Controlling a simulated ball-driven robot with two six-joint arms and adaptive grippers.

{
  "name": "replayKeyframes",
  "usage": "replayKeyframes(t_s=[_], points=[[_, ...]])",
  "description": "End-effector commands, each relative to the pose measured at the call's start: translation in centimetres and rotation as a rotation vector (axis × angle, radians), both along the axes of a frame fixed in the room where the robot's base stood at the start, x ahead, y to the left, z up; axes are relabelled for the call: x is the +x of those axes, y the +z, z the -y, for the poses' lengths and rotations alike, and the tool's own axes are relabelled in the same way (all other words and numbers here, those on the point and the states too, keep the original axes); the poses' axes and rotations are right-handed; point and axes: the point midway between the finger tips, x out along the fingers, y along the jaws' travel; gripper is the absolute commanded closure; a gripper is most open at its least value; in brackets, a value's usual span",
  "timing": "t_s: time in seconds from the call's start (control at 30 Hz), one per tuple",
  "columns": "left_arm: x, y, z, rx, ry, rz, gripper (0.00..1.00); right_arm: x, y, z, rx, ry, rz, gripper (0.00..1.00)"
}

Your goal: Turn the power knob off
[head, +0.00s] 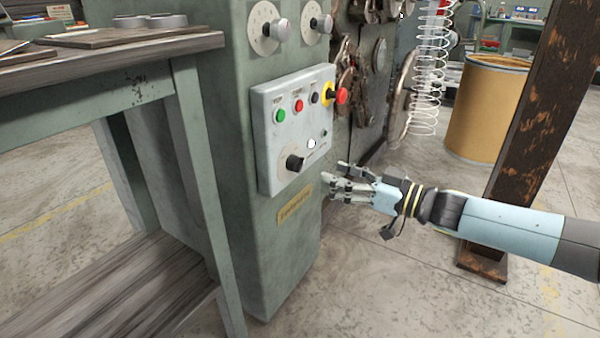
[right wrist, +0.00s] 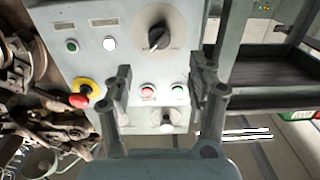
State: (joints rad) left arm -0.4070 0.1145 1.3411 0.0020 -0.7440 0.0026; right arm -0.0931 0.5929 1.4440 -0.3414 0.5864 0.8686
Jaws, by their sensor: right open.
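A pale control panel (head: 268,150) is on the green machine's front. Its large black rotary knob (head: 294,162) sits on a round grey dial at the lower left; in the right wrist view, turned over, the knob (right wrist: 156,38) is near the top. A small dark knob (head: 315,98) sits in the upper row. The labels are too small to read, so I cannot tell which says power. My right gripper (head: 337,180) is open and empty, right of the panel's lower edge, apart from the large knob. In its wrist view the fingers (right wrist: 162,72) stand apart before the panel. My left gripper is not in view.
A red stop button (head: 341,96) on a yellow base juts out at the panel's upper right. Green (head: 280,116) and red (head: 299,105) buttons are beside it. A wooden-topped bench (head: 130,50) stands left. A rusty post (head: 530,130) stands right, behind my arm.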

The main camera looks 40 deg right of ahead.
Motion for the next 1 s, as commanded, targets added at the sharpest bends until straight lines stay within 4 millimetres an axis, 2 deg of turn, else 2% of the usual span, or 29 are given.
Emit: replayKeyframes(t_s=[0.3, 0.5, 0.87, 1.0], points=[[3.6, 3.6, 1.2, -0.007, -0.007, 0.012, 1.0, 5.6, -0.2, -2.4, 0.002, -0.002, 0.002, 0.43], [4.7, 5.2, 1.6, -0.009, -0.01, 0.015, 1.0, 7.9, -0.1, -3.3, 0.002, -0.002, 0.0, 0.43], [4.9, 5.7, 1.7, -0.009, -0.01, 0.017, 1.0, 8.4, 0.0, -3.5, 0.001, -0.001, 0.0, 0.43], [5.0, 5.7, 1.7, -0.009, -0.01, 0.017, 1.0, 8.4, 0.0, -3.5, 0.001, -0.001, 0.0, 0.61]])
